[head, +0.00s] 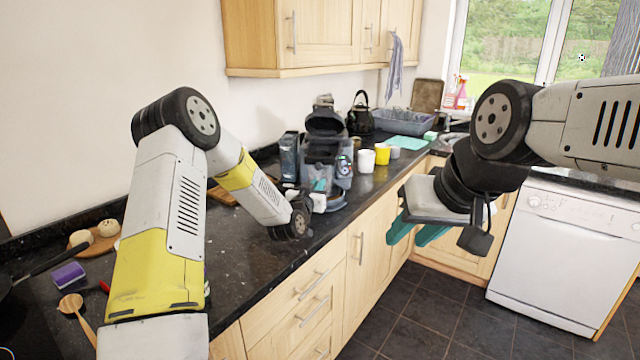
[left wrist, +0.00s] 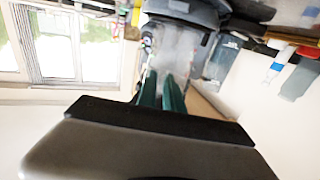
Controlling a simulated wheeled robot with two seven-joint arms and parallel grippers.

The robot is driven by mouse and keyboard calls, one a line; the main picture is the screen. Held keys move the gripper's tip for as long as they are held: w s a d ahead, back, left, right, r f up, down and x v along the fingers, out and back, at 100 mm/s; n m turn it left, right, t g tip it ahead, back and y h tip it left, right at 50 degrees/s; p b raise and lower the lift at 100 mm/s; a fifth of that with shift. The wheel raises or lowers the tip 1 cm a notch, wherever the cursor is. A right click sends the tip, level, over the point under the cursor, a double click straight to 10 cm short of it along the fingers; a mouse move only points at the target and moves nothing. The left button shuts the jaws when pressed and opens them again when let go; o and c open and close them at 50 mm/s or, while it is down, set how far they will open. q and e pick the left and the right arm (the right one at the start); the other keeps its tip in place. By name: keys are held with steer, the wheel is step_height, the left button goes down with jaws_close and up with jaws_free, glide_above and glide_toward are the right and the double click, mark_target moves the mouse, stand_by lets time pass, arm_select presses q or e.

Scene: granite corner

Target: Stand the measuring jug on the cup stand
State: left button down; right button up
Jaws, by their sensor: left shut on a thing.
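The measuring jug (left wrist: 178,52) looks like a pale, see-through vessel in the left wrist view, which is turned upside down. My left gripper (left wrist: 162,95) has its teal fingers close together on the jug's near side. In the head view the left gripper (head: 319,186) is at the front of the dark coffee machine (head: 325,125), and the jug is hard to tell from it. The cup stand seems to be the dark round base (head: 338,203) at the machine's foot; contact between jug and stand cannot be told. My right gripper (head: 418,234) is open and empty, over the floor.
A white cup (head: 366,161), a yellow cup (head: 382,154) and a grey cup (head: 394,152) stand right of the machine. A black kettle (head: 360,117) and a grey basin (head: 401,122) are behind.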

arm_select(q)
steer(key=shift+x, duration=1.25)
steer(key=c, duration=1.5)
jaws_free()
steer(key=shift+a, duration=0.15)
steer(key=shift+a, duration=0.1)
